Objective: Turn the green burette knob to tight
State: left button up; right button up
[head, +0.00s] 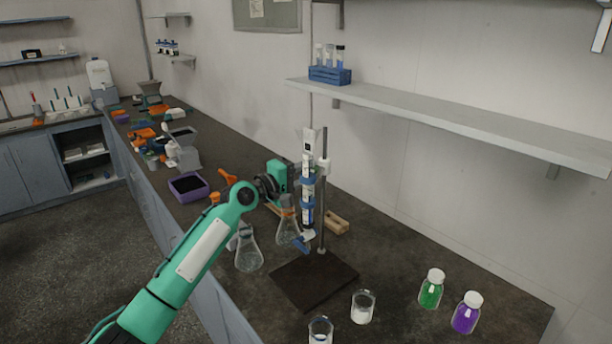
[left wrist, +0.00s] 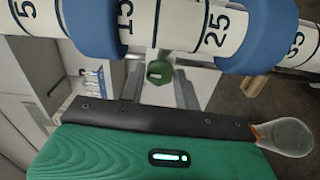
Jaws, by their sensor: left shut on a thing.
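The burette (head: 308,185) stands upright on a stand with a dark base plate (head: 313,281). In the left wrist view, its white graduated tube (left wrist: 170,22) with blue clamp parts (left wrist: 92,28) crosses the top. The green burette knob (left wrist: 159,72) shows as a small hexagonal cap with a pale mark. In the head view I cannot make it out; my gripper covers that area. My left gripper (left wrist: 159,88) has its grey fingers on either side of the knob, shut on it. In the head view, its green body is beside the burette. My right gripper is not in view.
Two glass flasks (head: 249,252) stand near my left arm. Two beakers (head: 362,307) and green (head: 431,289) and purple (head: 467,313) jars are at the front right. A wall shelf (head: 450,118) runs above. The counter between stand and wall is mostly clear.

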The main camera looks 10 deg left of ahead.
pick_arm(q)
jog(key=m+b, duration=0.4)
jog(key=m, duration=0.1)
jog(key=shift+f+b, duration=0.1)
jog(key=shift+b, duration=0.25)
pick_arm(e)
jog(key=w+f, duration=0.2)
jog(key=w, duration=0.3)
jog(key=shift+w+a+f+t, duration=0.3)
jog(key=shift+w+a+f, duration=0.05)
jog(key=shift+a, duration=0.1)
pick_arm(q)
jog(key=o, duration=1)
jog(key=shift+c, duration=0.2)
